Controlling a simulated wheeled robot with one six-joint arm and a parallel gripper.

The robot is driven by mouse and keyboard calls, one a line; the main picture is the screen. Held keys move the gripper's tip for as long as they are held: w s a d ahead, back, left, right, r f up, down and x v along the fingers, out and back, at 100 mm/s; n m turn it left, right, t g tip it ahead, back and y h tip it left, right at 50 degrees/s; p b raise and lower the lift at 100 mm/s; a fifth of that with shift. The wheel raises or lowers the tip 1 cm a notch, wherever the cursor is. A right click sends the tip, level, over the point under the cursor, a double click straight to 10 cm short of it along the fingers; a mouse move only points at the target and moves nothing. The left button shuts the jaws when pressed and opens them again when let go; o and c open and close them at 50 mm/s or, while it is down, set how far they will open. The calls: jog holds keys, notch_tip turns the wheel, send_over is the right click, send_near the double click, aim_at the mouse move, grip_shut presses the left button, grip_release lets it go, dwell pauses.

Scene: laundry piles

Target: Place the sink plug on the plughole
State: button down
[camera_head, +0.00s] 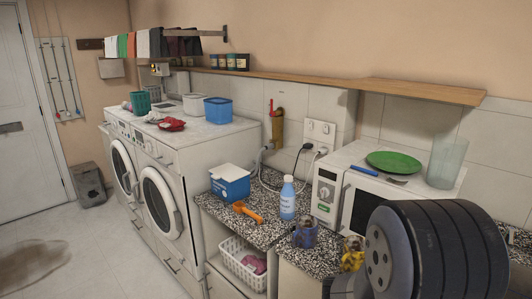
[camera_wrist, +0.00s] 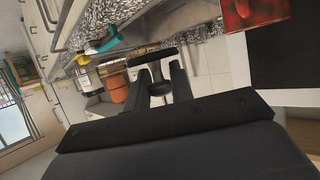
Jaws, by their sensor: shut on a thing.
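In the wrist view my gripper (camera_wrist: 158,84) is shut on a black sink plug (camera_wrist: 152,56), held at the fingertips. The plug looks like a dark disc with a narrow stem between the fingers. It appears clear of any surface. I cannot make out a plughole in either view. In the head view part of my dark arm fills the lower right, and neither my gripper nor the plug shows there.
The wrist view shows a speckled worktop (camera_wrist: 188,20), a teal item (camera_wrist: 106,38), an orange container (camera_wrist: 117,91) and a red object (camera_wrist: 250,12).

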jog(key=w+a+f+n+t+y, duration=0.5)
jog(key=w+a+f+n+t, duration=0.25)
jog(key=w+n+t, duration=0.2)
jog(key=a+f+n+t+y, duration=0.1)
jog(key=a+f+n+y, duration=0.2)
jog(key=a, duration=0.4)
jog(key=a+f+n+t+y, duration=0.2)
jog(key=a+f+n+y, duration=0.2)
jog(key=a, duration=0.4)
notch_tip(320, 180, down, 2)
jog(key=shift+s+f+y, duration=0.1)
jog(key=shift+s+y, duration=0.1)
jog(key=shift+y, duration=0.5)
jog(key=shift+n, duration=0.25)
